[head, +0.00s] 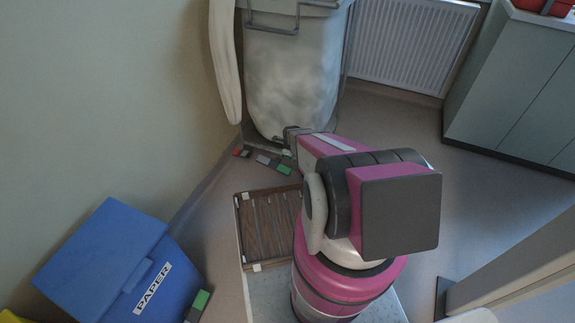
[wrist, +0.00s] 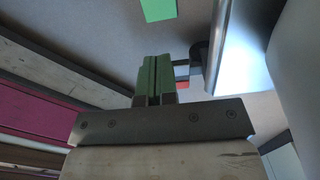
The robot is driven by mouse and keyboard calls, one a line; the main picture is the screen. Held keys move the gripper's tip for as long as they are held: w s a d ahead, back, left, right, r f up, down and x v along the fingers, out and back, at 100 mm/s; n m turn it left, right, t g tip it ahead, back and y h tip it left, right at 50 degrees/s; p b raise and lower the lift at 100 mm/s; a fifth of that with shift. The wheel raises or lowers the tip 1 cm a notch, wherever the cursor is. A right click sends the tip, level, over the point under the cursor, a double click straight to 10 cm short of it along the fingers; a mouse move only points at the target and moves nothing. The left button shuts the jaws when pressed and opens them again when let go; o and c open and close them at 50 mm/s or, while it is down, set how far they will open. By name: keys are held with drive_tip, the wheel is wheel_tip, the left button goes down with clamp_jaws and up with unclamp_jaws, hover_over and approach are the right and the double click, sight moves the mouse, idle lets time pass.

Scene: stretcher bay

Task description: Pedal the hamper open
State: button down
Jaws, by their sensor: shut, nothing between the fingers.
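The hamper (head: 290,75) stands at the top of the head view, a pale bag in a grey metal frame. Its top is cut off, so I cannot tell how its lid stands. Low at its front are a red pedal (head: 241,153), a grey-white piece (head: 266,160) and a green pedal (head: 284,169). My gripper (wrist: 153,80) is shut and empty, its green fingers together. In the wrist view a green pad (wrist: 158,8) lies beyond the fingertips and a small red piece (wrist: 182,84) shows beside them. I cannot tell whether the fingers touch anything.
A blue paper bin (head: 105,262) with its own green pedal (head: 200,300) stands at the lower left. A slatted wooden rack (head: 268,225) lies beside my base. A radiator (head: 415,40) and grey-green cabinets (head: 515,95) stand at the right. Floor (head: 410,135) is clear before them.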

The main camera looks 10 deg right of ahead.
drive_tip(key=shift+s+d+r, duration=0.15)
drive_tip(key=shift+r, duration=0.85)
drive_tip(key=shift+s+d+r, duration=0.1)
drive_tip(key=shift+d+r, duration=0.05)
drive_tip(key=shift+r, duration=0.8)
